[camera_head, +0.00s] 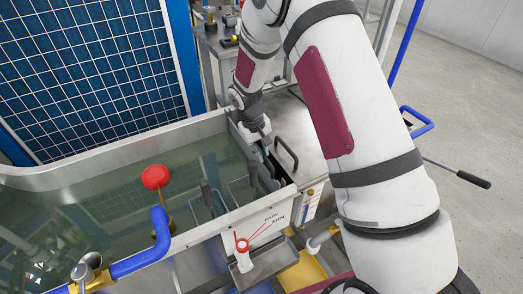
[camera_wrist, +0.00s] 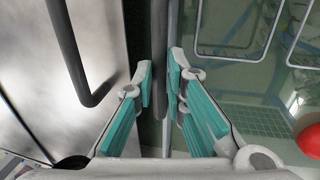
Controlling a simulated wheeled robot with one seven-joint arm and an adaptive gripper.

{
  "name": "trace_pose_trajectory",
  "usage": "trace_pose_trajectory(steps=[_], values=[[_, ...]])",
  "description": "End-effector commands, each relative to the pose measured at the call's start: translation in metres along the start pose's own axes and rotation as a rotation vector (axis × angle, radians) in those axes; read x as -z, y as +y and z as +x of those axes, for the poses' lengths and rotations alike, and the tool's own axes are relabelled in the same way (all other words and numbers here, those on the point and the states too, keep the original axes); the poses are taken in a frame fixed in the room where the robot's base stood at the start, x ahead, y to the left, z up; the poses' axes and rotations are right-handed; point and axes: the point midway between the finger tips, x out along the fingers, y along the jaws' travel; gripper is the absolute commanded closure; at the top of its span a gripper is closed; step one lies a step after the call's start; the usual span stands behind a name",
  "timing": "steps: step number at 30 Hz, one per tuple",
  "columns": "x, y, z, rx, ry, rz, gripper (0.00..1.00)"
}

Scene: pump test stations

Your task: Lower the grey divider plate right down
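In the head view, my gripper (camera_head: 264,148) points down at the right end of the water tank (camera_head: 150,147), and the arm and gripper hide most of the plate. How deep the plate sits cannot be made out.
A dark bar handle (camera_head: 287,153) stands on the steel surface right of my gripper, and shows close to the left finger in the wrist view (camera_wrist: 72,55). A red ball (camera_head: 155,177) sits over the tank. A blue pipe (camera_head: 140,258) and a red-and-white valve (camera_head: 242,252) are in front.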

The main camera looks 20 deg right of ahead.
Motion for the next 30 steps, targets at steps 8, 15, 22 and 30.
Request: trace_pose_trajectory(steps=[8, 15, 22, 30], values=[[-0.001, -0.001, 0.002, 0.001, -0.004, -0.001, 0.69], [0.0, -0.001, -0.008, 0.001, -0.001, -0.001, 0.69], [0.001, 0.0, -0.051, 0.001, 0.001, 0.001, 0.69], [0.0, -0.001, -0.099, 0.001, -0.001, 0.0, 0.69]])
